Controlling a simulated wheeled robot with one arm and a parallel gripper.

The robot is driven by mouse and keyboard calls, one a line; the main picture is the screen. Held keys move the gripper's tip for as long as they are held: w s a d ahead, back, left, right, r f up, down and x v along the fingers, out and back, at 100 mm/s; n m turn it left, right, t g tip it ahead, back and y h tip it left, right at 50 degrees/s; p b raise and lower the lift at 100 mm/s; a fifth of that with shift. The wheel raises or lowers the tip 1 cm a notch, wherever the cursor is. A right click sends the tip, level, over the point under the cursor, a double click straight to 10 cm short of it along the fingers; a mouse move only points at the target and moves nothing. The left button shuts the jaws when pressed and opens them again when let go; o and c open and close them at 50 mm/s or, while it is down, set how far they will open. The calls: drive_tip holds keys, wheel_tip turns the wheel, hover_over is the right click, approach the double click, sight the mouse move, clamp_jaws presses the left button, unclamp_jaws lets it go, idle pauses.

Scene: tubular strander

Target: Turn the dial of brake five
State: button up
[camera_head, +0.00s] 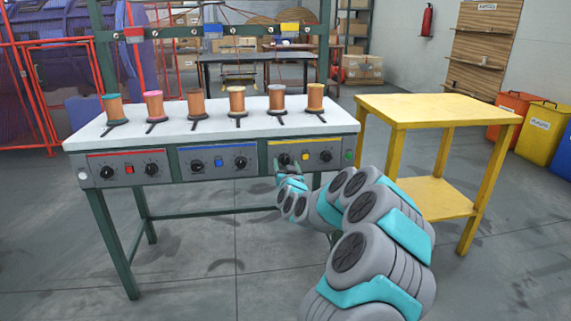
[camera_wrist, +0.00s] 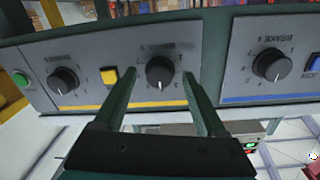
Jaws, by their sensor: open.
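The brake five dial (camera_head: 284,159) is the left black knob on the yellow-striped panel, at the front of the white-topped bench. In the wrist view the same dial (camera_wrist: 160,71) is a round black knob with a white pointer mark, on a numbered scale. My gripper (camera_wrist: 158,80) is open and empty, with one dark finger on each side of the dial in the picture. I cannot tell whether the tips reach around the knob. In the head view my gripper (camera_head: 287,172) is just at the dial and partly covers it.
The yellow button (camera_wrist: 109,76) and the other yellow-panel dial (camera_wrist: 63,80) lie left in the wrist view; the Brake 4 dial (camera_wrist: 272,64) lies right. Spools stand on the bench (camera_head: 180,137). A yellow table (camera_head: 430,109) stands right of it.

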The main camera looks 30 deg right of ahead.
drive_tip(key=shift+w+d, duration=0.15)
drive_tip(key=shift+w, duration=0.15)
clamp_jaws()
idle(0.6)
